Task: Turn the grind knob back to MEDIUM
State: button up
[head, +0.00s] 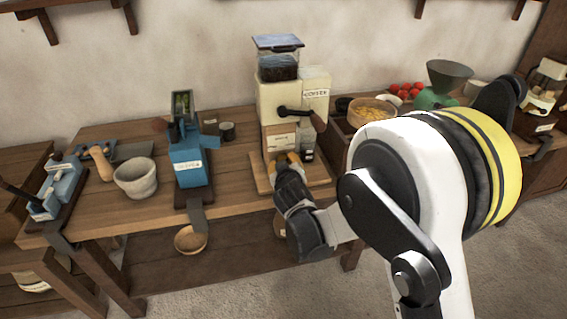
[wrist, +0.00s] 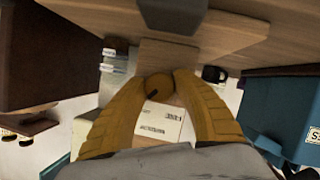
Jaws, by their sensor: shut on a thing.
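The coffee grinder (head: 278,103) is a cream body on a wooden base, with a dark bean hopper on top and a black crank on its front. My gripper (head: 289,158) reaches up to the lower front of the grinder, just below a small label. In the wrist view, my gripper's two ochre fingers (wrist: 158,88) close on the sides of the round brownish grind knob (wrist: 158,85), which carries a dark pointer mark. A cream labelled panel (wrist: 160,122) shows between the fingers. The label's words are too small to read.
A blue machine (head: 188,164) stands left of the grinder, and a stone mortar (head: 136,178) beyond it. A white box labelled COFFEE (head: 315,92) and a small jar (head: 307,146) stand close on the right. A bowl of yellow pieces (head: 371,108) is farther right.

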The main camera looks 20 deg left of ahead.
jog(key=n+t+h, duration=0.1)
jog(key=n, duration=0.2)
jog(key=shift+w+n+t+h, duration=0.1)
jog(key=shift+n+t+h, duration=0.6)
jog(key=shift+n, duration=0.5)
jog(key=shift+r, duration=0.1)
jog(key=o, duration=1.2)
jog(key=shift+c, duration=0.2)
jog(key=v, duration=1.2)
jog(key=shift+f, duration=0.2)
